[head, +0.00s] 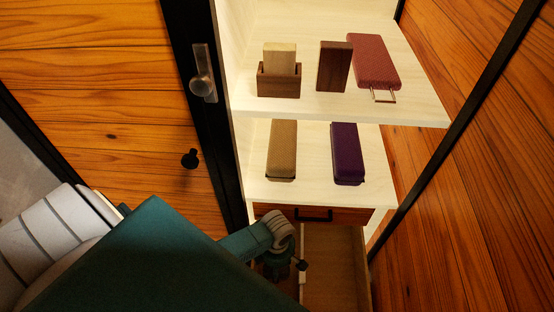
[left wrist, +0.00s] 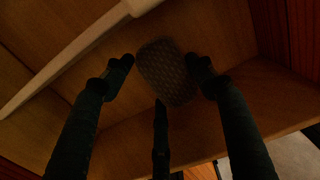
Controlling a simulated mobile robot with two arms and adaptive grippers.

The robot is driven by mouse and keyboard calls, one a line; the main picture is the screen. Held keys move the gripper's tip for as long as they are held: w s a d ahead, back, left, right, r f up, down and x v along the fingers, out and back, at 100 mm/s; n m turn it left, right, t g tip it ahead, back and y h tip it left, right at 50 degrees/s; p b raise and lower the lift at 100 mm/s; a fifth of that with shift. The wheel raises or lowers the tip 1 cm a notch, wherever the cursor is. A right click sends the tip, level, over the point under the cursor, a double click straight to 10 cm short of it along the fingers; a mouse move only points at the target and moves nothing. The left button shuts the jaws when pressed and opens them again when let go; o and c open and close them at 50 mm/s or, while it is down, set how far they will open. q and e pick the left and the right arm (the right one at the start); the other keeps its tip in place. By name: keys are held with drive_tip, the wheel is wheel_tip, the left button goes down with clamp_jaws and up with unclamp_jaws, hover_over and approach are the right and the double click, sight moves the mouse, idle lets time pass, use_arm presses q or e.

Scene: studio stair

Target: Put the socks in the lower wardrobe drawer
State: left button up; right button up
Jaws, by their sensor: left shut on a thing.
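The lower wardrobe drawer (head: 336,262) is pulled out, its pale inside showing below a shut upper drawer front (head: 345,215). My left gripper (head: 286,266) is at the left side of this open drawer. In the left wrist view my left gripper (left wrist: 163,68) has its dark fingers on both sides of a dark grey, textured bundle (left wrist: 170,72), which looks like the socks. It is shut on this bundle, with wooden drawer walls and floor around it. In the head view the bundle is hidden. My right gripper is not in view.
The upper shelf (head: 320,108) holds a wooden box (head: 279,80), a dark block (head: 334,66) and a red case (head: 374,62). A door with a knob (head: 201,86) stands left.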

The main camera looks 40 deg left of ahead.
use_arm(q)
drive_tip(key=shift+f, duration=1.1)
drive_tip(key=o, duration=1.1)
drive_tip(key=shift+f, duration=0.15)
wheel_tip(320, 180, up, 12)
drive_tip(key=shift+r+p, duration=0.2)
drive_tip(key=shift+p, duration=0.95)
